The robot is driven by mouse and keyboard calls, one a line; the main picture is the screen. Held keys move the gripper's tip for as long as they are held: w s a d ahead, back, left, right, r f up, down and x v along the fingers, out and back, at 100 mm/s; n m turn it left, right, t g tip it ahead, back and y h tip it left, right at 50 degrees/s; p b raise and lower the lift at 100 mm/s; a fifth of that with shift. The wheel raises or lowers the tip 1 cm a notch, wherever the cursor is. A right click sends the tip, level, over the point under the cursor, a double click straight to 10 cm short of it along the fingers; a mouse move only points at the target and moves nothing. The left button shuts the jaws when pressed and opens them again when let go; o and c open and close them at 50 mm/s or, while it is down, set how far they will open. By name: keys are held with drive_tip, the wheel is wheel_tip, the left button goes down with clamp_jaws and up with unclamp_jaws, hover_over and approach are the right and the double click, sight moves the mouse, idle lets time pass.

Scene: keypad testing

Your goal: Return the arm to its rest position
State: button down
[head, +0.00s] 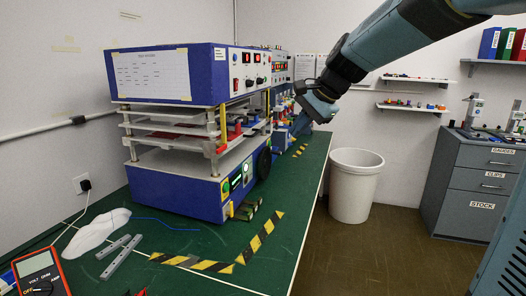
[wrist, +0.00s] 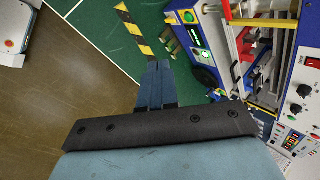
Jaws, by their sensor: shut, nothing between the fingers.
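My gripper (head: 299,126) hangs at the end of my blue-grey arm, which comes in from the upper right in the head view. It points down near the right side of the blue test machine (head: 175,195), and the head view does not show whether it touches anything. In the wrist view my gripper (wrist: 157,66) has its two fingers together with nothing between them. Beyond the fingertips lies the green bench top (wrist: 105,30). The machine's blue panel with a lit green button (wrist: 199,55) is to the right there.
Black-and-yellow tape (head: 258,243) marks a corner on the bench. A multimeter (head: 40,275), metal bars (head: 119,256) and a white cloth-like item (head: 95,230) lie at the front left. A white bin (head: 354,190) stands beside the bench. Grey drawers (head: 480,185) stand at right, with open floor between.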

drive_tip(key=s+d+f+n+h, duration=0.2)
drive_tip(key=s+d+n, duration=0.1)
drive_tip(key=s, duration=0.5)
drive_tip(key=s+d+f+n+t+h, duration=0.1)
drive_tip(key=s+d+f+n, duration=0.2)
drive_tip(key=s+d, duration=0.3)
drive_tip(key=s+d+f+n+h, duration=0.2)
drive_tip(key=s+d, duration=0.3)
drive_tip(key=s, duration=0.5)
drive_tip(key=shift+s+d+f+n+h, duration=0.2)
drive_tip(key=shift+n+h, duration=0.1)
drive_tip(key=shift+n, duration=0.2)
drive_tip(key=c, duration=1.8)
unclamp_jaws()
